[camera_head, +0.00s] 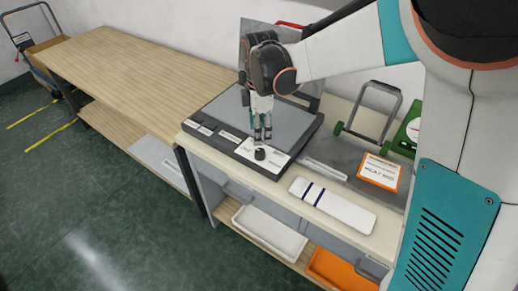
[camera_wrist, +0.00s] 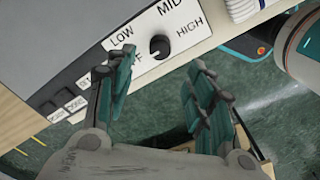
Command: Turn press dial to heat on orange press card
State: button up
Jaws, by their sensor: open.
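The press dial (camera_head: 260,153) is a small black knob on a white label at the front of the grey press (camera_head: 212,130). In the wrist view the dial (camera_wrist: 160,46) sits amid the words OFF, LOW, MID and HIGH, and its white mark points toward OFF. The orange press card (camera_head: 380,172), white with an orange border, lies to the right of the press; its small print is unreadable here. My gripper (camera_head: 263,136) points down just above and behind the dial. In the wrist view my gripper (camera_wrist: 160,68) is open, its fingers apart and empty.
A white striped folded cloth (camera_head: 332,204) lies at the bench front. A green-and-grey frame (camera_head: 368,125) stands behind the card. A white bin (camera_head: 270,232) and an orange bin (camera_head: 340,270) sit below. The wooden table (camera_head: 130,75) at left is clear.

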aim_at(260, 151)
notch_tip(260, 151, down, 8)
jog(key=b, duration=0.2)
jog(key=shift+f+b, duration=0.25)
jog(key=shift+b, duration=0.05)
jog(key=c, duration=1.1)
